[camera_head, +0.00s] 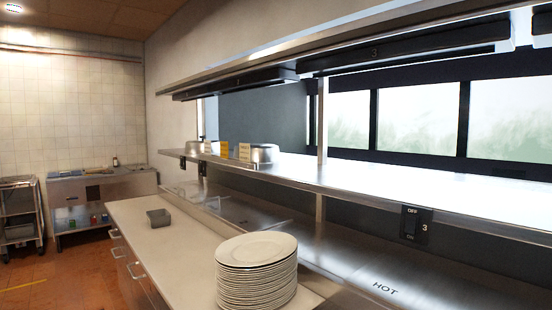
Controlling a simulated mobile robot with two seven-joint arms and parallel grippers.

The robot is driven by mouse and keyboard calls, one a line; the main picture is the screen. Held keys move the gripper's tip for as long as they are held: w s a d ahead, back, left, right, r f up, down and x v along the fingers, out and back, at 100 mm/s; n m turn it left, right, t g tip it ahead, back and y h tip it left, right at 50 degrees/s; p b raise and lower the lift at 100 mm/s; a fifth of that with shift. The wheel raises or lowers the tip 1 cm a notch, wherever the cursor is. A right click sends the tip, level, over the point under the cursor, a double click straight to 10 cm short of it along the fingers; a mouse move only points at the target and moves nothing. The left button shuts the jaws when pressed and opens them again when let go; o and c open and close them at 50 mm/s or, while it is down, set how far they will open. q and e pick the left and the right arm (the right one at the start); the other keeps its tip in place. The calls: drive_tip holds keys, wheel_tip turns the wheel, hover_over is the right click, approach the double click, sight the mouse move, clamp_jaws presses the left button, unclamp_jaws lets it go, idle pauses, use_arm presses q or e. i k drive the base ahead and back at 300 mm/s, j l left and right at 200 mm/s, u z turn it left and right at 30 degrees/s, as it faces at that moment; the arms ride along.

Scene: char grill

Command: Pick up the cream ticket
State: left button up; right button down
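Several small upright cards, which look like tickets, stand along the front edge of the upper steel shelf (330,185). One is yellow-tan (244,152). Another, farther left, is a similar yellowish colour (224,149), and a paler one (207,147) is at the far left. They are too small for me to tell surely which is the cream ticket. Neither of my grippers is in view.
Shiny metal domes or pans (264,153) sit behind the cards. A tall stack of white plates (256,272) stands on the pale counter (180,250), with a small grey tray (159,217) farther back. A switch box (416,223) hangs on the shelf edge. Open floor lies left.

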sight(244, 150)
drive_tip(key=i+j+z, duration=0.1)
drive_tip(key=z, duration=0.3)
drive_tip(key=i+j+z, duration=0.1)
drive_tip(key=z, duration=0.35)
drive_tip(key=j+z, duration=0.4)
drive_tip(key=i+j+z, duration=0.1)
drive_tip(key=z, duration=0.3)
drive_tip(key=j+z, duration=0.2)
drive_tip(key=j, duration=0.35)
drive_tip(key=j+z, duration=0.2)
drive_tip(key=j, duration=0.35)
drive_tip(key=k+j+z, duration=0.2)
drive_tip(key=j, duration=0.35)
drive_tip(key=j+z, duration=0.2)
drive_tip(key=j, duration=0.3)
drive_tip(key=k, duration=0.05)
